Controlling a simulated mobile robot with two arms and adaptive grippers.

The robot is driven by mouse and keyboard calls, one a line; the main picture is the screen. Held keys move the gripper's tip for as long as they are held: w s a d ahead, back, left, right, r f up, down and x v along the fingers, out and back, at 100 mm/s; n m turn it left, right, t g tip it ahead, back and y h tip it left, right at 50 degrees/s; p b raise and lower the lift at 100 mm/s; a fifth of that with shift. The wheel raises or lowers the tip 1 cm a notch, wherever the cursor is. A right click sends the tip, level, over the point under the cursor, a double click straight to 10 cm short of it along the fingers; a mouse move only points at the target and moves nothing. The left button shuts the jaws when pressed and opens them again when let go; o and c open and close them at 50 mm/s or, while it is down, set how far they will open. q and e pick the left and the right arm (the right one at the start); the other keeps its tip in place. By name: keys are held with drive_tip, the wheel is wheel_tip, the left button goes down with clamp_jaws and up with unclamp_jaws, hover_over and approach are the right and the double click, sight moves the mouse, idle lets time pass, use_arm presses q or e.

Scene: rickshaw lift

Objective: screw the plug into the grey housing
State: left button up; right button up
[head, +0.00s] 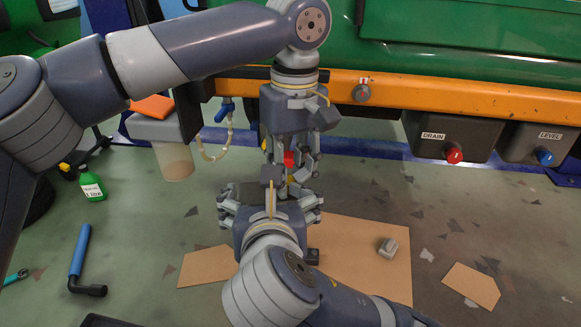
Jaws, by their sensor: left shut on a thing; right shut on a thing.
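My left gripper (291,170) points down in the middle of the head view and is shut on a small part with a red face (289,158), which looks like the plug. My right gripper (270,196) comes up from below and is shut on a dark grey block (271,176), which looks like the grey housing. The two grippers are very close, one above the other in the picture. Fingers hide most of both held parts, so I cannot tell whether the plug touches or sits in the housing.
Cardboard (350,262) lies below, with a small grey block (388,247) on it. An orange rail (440,96) crosses behind, above the DRAIN box (452,135) and LEVEL box (538,143). A green bottle (91,184) and a blue-handled tool (80,255) are on the left floor.

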use_arm(q)
drive_tip(key=shift+s+f, duration=0.1)
drive_tip(key=shift+f, duration=0.3)
drive_tip(key=shift+c, duration=0.2)
use_arm(e)
drive_tip(key=shift+w+d+r, duration=0.1)
drive_tip(key=shift+r, duration=0.15)
use_arm(q)
drive_tip(key=o, duration=0.5)
use_arm(e)
drive_tip(key=c, duration=0.6)
use_arm(q)
drive_tip(key=o, duration=0.5)
drive_tip(key=shift+r, duration=0.1)
use_arm(e)
drive_tip(key=shift+f, duration=0.15)
use_arm(q)
drive_tip(key=shift+r, duration=2.3)
drive_tip(key=o, duration=0.6)
drive_tip(key=shift+c, duration=0.2)
